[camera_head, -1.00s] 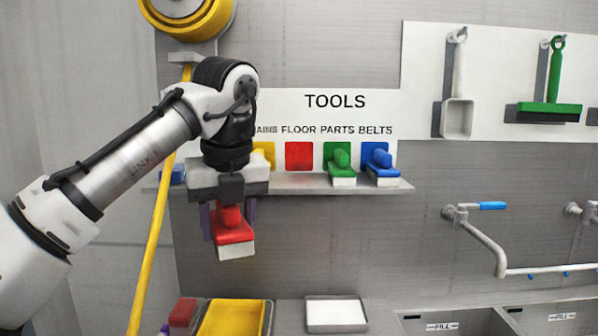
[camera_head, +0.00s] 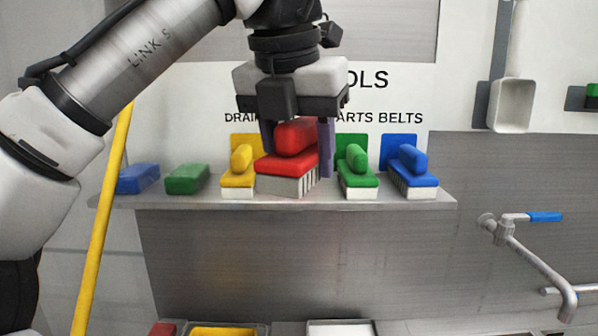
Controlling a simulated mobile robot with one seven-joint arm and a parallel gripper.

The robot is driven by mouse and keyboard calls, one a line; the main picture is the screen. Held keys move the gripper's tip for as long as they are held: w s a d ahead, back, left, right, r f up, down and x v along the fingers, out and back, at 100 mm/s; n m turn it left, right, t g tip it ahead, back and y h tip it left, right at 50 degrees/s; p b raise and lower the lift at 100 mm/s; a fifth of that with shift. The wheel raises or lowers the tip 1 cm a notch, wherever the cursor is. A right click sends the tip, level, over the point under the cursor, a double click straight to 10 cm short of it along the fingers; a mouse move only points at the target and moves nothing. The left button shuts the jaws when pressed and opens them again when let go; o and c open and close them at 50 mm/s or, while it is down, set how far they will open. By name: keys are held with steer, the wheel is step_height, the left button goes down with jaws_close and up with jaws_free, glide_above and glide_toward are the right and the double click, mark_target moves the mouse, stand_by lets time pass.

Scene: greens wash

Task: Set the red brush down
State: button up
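The red brush (camera_head: 289,165) has a red top and handle and pale bristles facing down. It is upright at the shelf (camera_head: 230,200), between the yellow brush (camera_head: 239,176) and the green brush (camera_head: 354,172). My gripper (camera_head: 297,148) points down over it, with a purple finger on each side of the red handle, shut on it. I cannot tell whether the bristles touch the shelf or hang just above it. The red backing patch and part of the sign are hidden behind the gripper and brush.
A blue brush (camera_head: 410,172) stands at the shelf's right. A green block (camera_head: 187,179) and a blue block (camera_head: 138,179) lie at its left. A tap (camera_head: 520,245) juts out at lower right.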

steer(key=w+p, duration=0.1)
steer(key=w, duration=0.4)
steer(key=w+f+p, duration=0.1)
steer(key=w, duration=0.4)
steer(key=w+f+p, duration=0.1)
steer(key=w, duration=0.4)
steer(key=shift+w, duration=0.35)
steer(key=shift+s+f, duration=0.1)
steer(key=shift+f, duration=1.8)
steer(key=shift+w+f, duration=0.3)
steer(key=shift+f, duration=0.3)
steer(key=shift+s, duration=0.1)
steer(key=shift+f, duration=0.15)
steer(key=o, duration=1.1)
steer(key=shift+o, duration=0.2)
